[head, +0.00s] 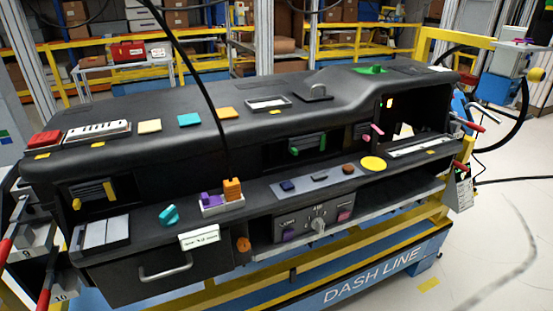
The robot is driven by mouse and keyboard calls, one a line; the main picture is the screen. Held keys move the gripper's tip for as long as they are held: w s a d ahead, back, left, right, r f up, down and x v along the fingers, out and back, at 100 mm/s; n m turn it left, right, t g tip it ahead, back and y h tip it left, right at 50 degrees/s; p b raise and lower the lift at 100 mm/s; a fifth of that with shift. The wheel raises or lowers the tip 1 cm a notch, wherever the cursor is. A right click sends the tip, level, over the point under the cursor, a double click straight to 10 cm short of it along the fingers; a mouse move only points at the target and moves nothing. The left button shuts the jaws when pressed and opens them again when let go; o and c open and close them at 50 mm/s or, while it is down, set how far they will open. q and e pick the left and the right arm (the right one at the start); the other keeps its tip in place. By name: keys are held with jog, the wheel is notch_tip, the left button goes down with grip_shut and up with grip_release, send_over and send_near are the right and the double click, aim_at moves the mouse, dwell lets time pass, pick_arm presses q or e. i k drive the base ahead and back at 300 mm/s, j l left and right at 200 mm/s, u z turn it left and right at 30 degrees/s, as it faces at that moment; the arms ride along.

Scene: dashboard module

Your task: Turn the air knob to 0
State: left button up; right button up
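The air knob (319,225) is a small light grey knob in the middle of a dark control panel (298,222) on the front of the dashboard. A small white label that seems to read AIR is above it. A purple piece sits to its left and a pinkish one to its right. The scale marks are too small to read, so I cannot tell the knob's setting. Neither of my grippers shows in the head view, and nothing visible touches the knob.
The black dashboard (250,130) rests on a blue and yellow cart. Left of the panel are an orange knob (243,244) and a drawer handle (165,268). A lower shelf ledge holds a teal knob (168,215) and purple and orange blocks. A black cable hangs in front. Floor at right is open.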

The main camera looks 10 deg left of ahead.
aim_at(317, 224)
jog(key=k+u, duration=0.2)
jog(key=u, duration=0.25)
jog(key=k+j+u, duration=0.2)
jog(key=u, duration=0.2)
